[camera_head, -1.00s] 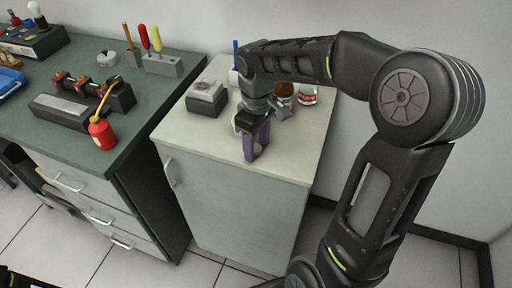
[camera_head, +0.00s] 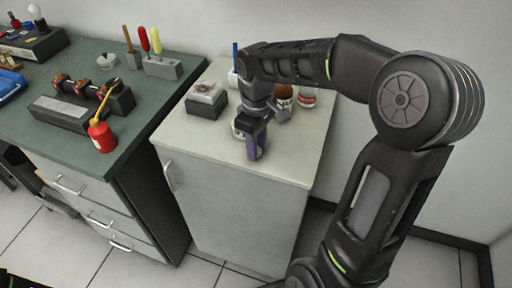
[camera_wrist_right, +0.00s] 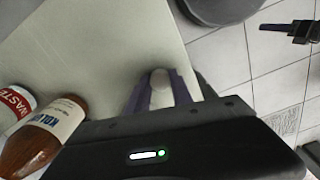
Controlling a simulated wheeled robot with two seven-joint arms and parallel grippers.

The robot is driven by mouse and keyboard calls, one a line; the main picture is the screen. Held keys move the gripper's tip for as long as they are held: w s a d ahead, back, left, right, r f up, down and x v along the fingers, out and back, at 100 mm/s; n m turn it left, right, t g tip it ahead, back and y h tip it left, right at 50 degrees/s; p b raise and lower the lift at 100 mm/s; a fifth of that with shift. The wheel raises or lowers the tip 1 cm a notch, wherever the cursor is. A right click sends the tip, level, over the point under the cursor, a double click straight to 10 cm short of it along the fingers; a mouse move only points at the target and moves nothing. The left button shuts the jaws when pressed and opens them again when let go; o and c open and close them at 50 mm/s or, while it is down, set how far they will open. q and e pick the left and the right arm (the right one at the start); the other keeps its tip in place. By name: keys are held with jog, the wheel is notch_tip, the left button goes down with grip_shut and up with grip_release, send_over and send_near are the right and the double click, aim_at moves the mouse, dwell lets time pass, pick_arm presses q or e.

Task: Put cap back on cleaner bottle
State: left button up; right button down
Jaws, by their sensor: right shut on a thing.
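My right gripper (camera_head: 254,150) is above the near part of the pale cabinet top. In the right wrist view its purple fingers (camera_wrist_right: 160,92) are shut on a small pale rounded thing, which looks like the cap (camera_wrist_right: 160,80). A brown bottle with a white label (camera_head: 284,91), likely the cleaner bottle, stands behind and to the right of the gripper, partly hidden by my wrist. The brown bottle also shows in the right wrist view (camera_wrist_right: 42,137); its mouth cannot be made out. My left gripper (camera_wrist_right: 272,27) shows small in the right wrist view, apart from the cabinet; its opening is unclear.
A red-and-white labelled jar (camera_head: 307,98) stands right of the bottle. A dark box (camera_head: 207,104) sits on the cabinet's left. The green bench (camera_head: 85,150) at left holds a red oil can (camera_head: 102,137) and tools. The cabinet's front right is clear.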

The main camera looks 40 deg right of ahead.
notch_tip(320, 180, up, 10)
dwell(0.5)
dwell(0.6)
